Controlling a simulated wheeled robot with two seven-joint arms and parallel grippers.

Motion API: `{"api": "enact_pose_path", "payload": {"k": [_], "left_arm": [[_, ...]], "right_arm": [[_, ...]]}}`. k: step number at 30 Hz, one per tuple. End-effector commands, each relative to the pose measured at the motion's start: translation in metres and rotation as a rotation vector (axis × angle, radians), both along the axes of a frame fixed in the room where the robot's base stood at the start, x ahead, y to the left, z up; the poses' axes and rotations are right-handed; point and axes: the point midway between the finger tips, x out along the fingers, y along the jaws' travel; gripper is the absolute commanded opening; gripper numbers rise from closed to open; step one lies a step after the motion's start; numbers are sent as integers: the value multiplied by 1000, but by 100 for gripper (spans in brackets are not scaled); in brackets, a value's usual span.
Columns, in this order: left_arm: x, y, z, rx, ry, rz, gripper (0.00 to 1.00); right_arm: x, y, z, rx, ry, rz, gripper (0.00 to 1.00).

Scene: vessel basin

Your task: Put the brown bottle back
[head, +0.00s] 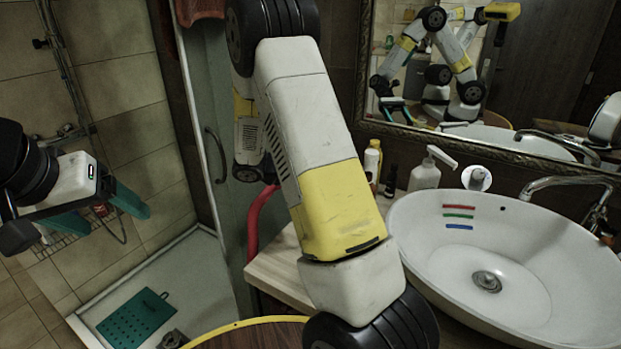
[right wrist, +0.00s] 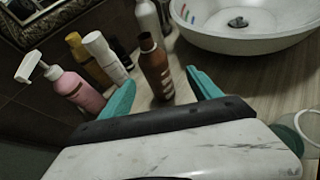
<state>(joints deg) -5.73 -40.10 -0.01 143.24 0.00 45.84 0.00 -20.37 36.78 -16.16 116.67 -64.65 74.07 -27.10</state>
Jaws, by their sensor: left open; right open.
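The brown bottle (right wrist: 157,72) stands on the counter in the right wrist view, just ahead of my right gripper and in line with the gap between its fingers. My right gripper (right wrist: 160,80) is open, with one teal finger on each side of that gap and nothing held. I cannot tell how deep the bottle sits between the fingertips. In the head view my right arm covers the middle and its gripper is out of sight. My left gripper (head: 105,214) is open and empty at the left, away from the counter.
A white basin (head: 540,262) stands on the right of the counter (head: 283,268). A clear cup (right wrist: 306,128) is at right. A mirror (head: 560,60) hangs behind.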

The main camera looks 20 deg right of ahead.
Motion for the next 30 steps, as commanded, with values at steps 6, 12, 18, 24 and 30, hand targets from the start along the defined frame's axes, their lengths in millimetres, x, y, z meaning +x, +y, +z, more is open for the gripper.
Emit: {"api": "enact_pose_path", "payload": {"k": [6,12,18,24,30], "left_arm": [[0,0,0,0,0,0,76],[0,0,0,0,0,0,76],[0,0,0,0,0,0,76],[0,0,0,0,0,0,76],[0,0,0,0,0,0,76]], "right_arm": [[-51,20,29,294,-264,-240,72],[-97,63,62,620,-564,-506,72],[-133,112,104,935,-851,-756,72],[-161,152,145,1203,-1080,-962,72],[-174,171,165,1341,-1186,-1065,72]]}}
